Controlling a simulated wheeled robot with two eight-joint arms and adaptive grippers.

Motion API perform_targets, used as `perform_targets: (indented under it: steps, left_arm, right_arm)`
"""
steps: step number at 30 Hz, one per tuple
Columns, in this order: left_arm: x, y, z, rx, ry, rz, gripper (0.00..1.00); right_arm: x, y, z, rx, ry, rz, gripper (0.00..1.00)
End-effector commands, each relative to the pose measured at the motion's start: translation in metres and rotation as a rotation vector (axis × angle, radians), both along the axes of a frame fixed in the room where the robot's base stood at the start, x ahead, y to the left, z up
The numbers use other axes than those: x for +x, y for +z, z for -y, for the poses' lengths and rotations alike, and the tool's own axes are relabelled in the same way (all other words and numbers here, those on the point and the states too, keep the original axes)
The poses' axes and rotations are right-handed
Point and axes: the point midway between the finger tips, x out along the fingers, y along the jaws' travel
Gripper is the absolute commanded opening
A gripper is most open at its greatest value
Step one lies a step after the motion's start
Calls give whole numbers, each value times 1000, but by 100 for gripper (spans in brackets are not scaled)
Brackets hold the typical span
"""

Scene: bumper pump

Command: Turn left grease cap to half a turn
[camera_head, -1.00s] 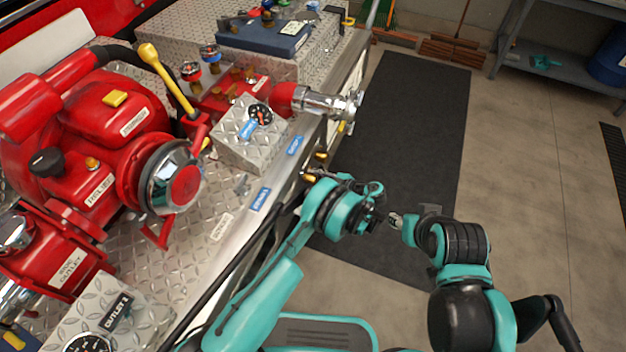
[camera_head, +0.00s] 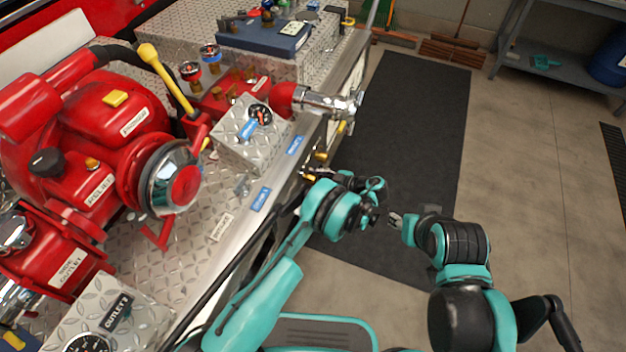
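Small brass-coloured fittings sit along the front side of the metal bumper; they look like the grease caps. The lowest in the picture, seemingly the left grease cap (camera_head: 307,176), is at the fingertips of my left gripper (camera_head: 322,175). The gripper reaches it from the right, and its fingers partly hide it. I cannot tell whether they are closed around it, nor how far it is turned. Other brass fittings (camera_head: 320,156) stand further along the edge, clear of the gripper. My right gripper (camera_head: 394,219) is away from the bumper, over the floor mat, with nothing visible in it.
The red pump (camera_head: 100,120) fills the left side of the diamond-plate deck (camera_head: 135,240). A chrome-ended red outlet (camera_head: 315,101) juts over the edge above the fittings. A gauge box (camera_head: 240,150) stands nearby. The dark floor mat (camera_head: 415,110) is clear beyond my arms.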

Motion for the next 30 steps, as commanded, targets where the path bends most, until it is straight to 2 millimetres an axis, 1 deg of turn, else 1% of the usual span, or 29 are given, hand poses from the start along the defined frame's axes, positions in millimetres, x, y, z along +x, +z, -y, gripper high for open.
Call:
perform_targets:
  steps: [7, 10, 14, 21, 25, 30]
  left_arm:
    - [0, 0, 0, 0, -1, 0, 56]
    - [-1, 1, 3, 0, -1, 0, 56]
    - [-6, 8, 18, -1, -4, 1, 56]
    - [-21, 23, 52, 0, -3, 0, 56]
    - [-26, 28, 61, 0, -1, 0, 56]
    - [-27, 29, 64, 0, 0, 0, 56]
  right_arm:
    - [0, 0, 0, 0, 0, 0, 40]
    - [0, 0, 0, 0, 0, 0, 40]
    - [0, 0, 0, 0, 0, 0, 40]
    - [0, 0, 0, 0, 0, 0, 40]
    - [0, 0, 0, 0, 0, 0, 40]
    - [0, 0, 0, 0, 0, 0, 40]
